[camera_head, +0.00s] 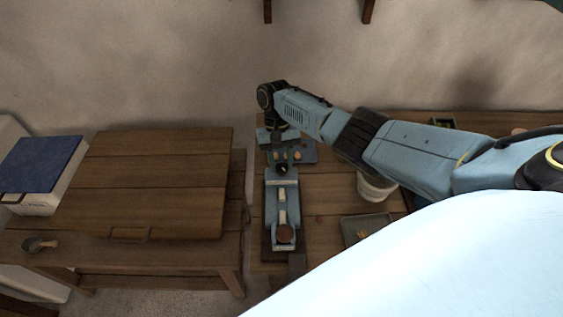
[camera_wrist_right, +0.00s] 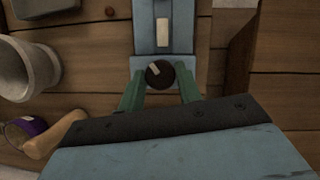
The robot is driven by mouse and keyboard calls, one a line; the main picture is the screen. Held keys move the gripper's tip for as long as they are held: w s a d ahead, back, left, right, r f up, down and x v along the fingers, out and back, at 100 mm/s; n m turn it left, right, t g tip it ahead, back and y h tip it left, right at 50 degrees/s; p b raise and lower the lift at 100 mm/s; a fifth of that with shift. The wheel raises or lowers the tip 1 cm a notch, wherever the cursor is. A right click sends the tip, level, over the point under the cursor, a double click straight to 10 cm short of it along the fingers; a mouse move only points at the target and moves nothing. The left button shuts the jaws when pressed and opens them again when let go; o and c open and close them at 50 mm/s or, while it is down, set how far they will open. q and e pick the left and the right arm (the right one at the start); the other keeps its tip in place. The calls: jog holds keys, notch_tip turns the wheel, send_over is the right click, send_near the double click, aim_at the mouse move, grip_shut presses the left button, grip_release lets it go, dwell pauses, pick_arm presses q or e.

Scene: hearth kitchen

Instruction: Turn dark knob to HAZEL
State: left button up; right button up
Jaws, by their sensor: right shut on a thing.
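A pale blue panel (camera_head: 269,205) stands on the wooden counter; it also shows in the right wrist view (camera_wrist_right: 144,35). The dark knob (camera_wrist_right: 154,79) sits at one end of it, with a light pointer mark that slants toward the upper left in the wrist view. The knob also shows in the head view (camera_head: 281,169). My right gripper (camera_wrist_right: 160,76) has its green fingers on either side of the knob, shut on it. No lettering such as HAZEL is readable. My left gripper is not in view.
A light strip (camera_head: 282,208) and a round brown part (camera_head: 284,234) are on the panel. A white bucket (camera_head: 374,189) and a grey tray (camera_head: 362,225) stand to its right. A wooden table (camera_head: 150,185) is at the left, with a gap between it and the counter.

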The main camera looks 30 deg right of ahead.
jog(key=shift+a+n+h, duration=0.1)
jog(key=shift+n+h, duration=0.3)
jog(key=shift+n, duration=0.7)
jog(key=o, duration=1)
jog(key=a+v, duration=0.1)
jog(key=v, duration=1.2)
jog(key=shift+d+r+b, duration=0.2)
jog(key=shift+d+b, duration=0.25)
jog(key=shift+w, duration=0.1)
